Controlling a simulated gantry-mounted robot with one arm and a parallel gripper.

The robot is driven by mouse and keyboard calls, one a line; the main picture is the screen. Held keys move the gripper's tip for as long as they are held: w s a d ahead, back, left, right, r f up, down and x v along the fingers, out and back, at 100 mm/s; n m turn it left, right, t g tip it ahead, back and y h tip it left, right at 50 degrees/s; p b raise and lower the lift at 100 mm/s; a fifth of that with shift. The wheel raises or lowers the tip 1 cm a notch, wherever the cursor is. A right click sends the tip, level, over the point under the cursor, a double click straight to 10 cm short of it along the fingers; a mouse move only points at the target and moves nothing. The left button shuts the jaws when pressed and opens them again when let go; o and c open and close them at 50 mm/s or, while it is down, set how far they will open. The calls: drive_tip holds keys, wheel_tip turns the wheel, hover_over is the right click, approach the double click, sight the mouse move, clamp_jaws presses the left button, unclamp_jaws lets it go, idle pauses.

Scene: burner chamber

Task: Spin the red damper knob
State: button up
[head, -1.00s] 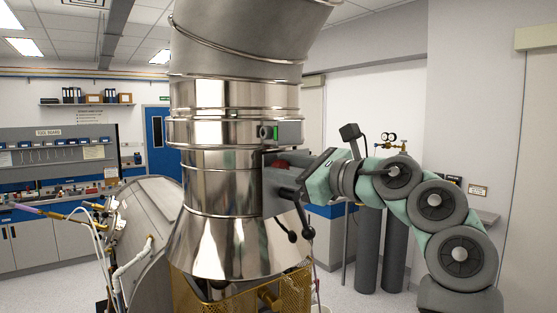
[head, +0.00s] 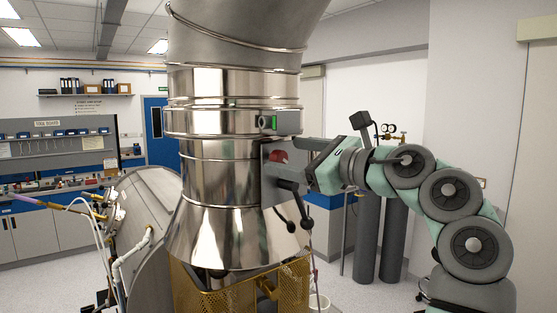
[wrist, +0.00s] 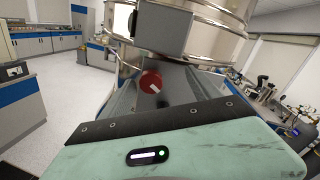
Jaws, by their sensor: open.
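The red damper knob (head: 279,156) sits on a grey plate on the right side of the shiny metal duct (head: 225,165). In the wrist view the knob (wrist: 150,82) is round with a white pointer mark, slanted down to the right, and lies ahead of my gripper's mint body. My gripper (head: 293,165) is open and empty, right of the knob. One dark finger shows above and one below in the head view. The knob's face shows clear of the fingers; I cannot tell the exact gap.
A box with a green indicator (head: 279,122) juts from the duct just above the knob. Black ball-ended levers (head: 293,218) hang below it. A perforated brass guard (head: 235,290) surrounds the duct's base. Dark gas cylinders (head: 380,240) stand behind my arm.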

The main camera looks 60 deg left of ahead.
sight(286, 156)
drive_tip(key=shift+v, duration=2.25)
drive_tip(key=shift+d, duration=0.1)
